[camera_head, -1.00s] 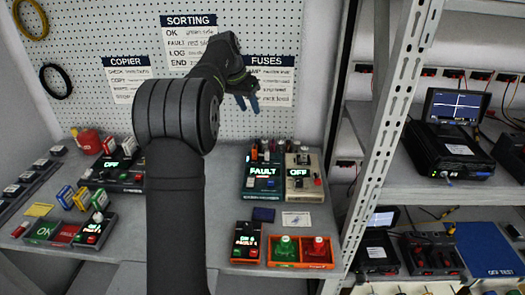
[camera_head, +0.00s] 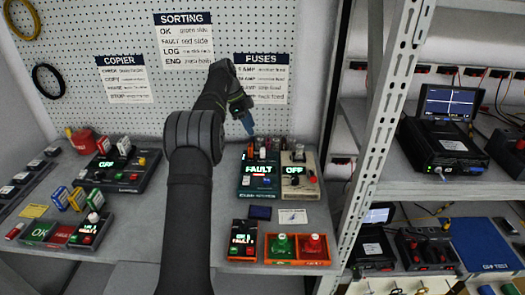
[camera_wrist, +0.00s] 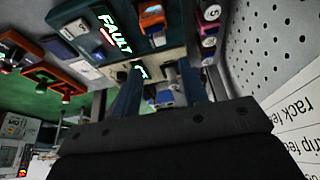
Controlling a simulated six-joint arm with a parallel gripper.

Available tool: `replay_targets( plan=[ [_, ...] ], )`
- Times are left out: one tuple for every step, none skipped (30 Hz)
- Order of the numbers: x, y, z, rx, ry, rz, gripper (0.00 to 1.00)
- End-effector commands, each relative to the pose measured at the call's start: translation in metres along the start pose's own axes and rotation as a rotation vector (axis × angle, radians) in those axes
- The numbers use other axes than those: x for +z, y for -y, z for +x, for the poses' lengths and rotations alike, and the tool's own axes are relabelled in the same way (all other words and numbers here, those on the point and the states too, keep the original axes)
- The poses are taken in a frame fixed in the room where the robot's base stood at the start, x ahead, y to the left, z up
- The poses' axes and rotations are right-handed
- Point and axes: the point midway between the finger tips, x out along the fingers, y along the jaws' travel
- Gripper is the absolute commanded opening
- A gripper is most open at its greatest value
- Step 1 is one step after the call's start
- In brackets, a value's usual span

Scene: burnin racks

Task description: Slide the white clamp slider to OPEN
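My gripper (camera_head: 246,122) is above the back of the bench, over the teal unit (camera_head: 259,182) whose display reads FAULT. In the wrist view my gripper (camera_wrist: 160,88) is open, its two blue fingers apart with nothing held between them. The beige unit (camera_head: 303,190), with an OFF display, stands right of the teal unit. A small white upright part (camera_head: 299,151) at its back may be the white clamp slider; I cannot tell for sure. In the wrist view a small blue-and-white part (camera_wrist: 165,97) shows beyond the fingers, and the fingers partly hide the beige unit.
An orange tray (camera_head: 296,262) with green and red knobs and a small FAULT box (camera_head: 243,240) stand at the front. A dark OFF unit (camera_head: 117,168) stands at left. A metal rack post (camera_head: 372,150) rises at right, and the pegboard (camera_head: 300,30) is close behind.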

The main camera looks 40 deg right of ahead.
Motion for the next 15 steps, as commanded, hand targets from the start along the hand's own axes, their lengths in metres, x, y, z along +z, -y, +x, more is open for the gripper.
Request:
replay_targets(
  plan=[
    [0.0, -0.001, 0.013, 0.005, 0.0, 0.0, 0.4],
    [-0.001, -0.001, 0.02, 0.004, 0.0, 0.0, 0.4],
    [-0.001, -0.001, 0.029, 0.005, 0.0, 0.001, 0.4],
    [-0.001, -0.001, 0.035, 0.004, 0.0, 0.001, 0.4],
    [-0.001, -0.001, 0.042, 0.005, 0.0, 0.001, 0.4],
    [0.0, -0.001, 0.051, 0.004, 0.0, 0.0, 0.4],
    [0.0, -0.001, 0.058, 0.004, 0.0, 0.0, 0.4],
    [0.0, -0.001, 0.064, 0.003, 0.0, 0.0, 0.4],
    [0.0, -0.001, 0.072, 0.004, 0.0, -0.001, 0.4],
    [0.0, -0.001, 0.078, 0.002, 0.0, 0.0, 0.4],
    [-0.001, -0.001, 0.084, 0.002, 0.0, 0.0, 0.4],
    [-0.001, -0.001, 0.091, 0.003, 0.0, 0.0, 0.4],
    [-0.001, -0.001, 0.096, 0.002, 0.0, 0.0, 0.4],
    [0.0, -0.001, 0.101, 0.003, 0.0, 0.0, 0.4],
    [0.0, -0.001, 0.106, 0.002, 0.0, -0.001, 0.4]
  ],
)
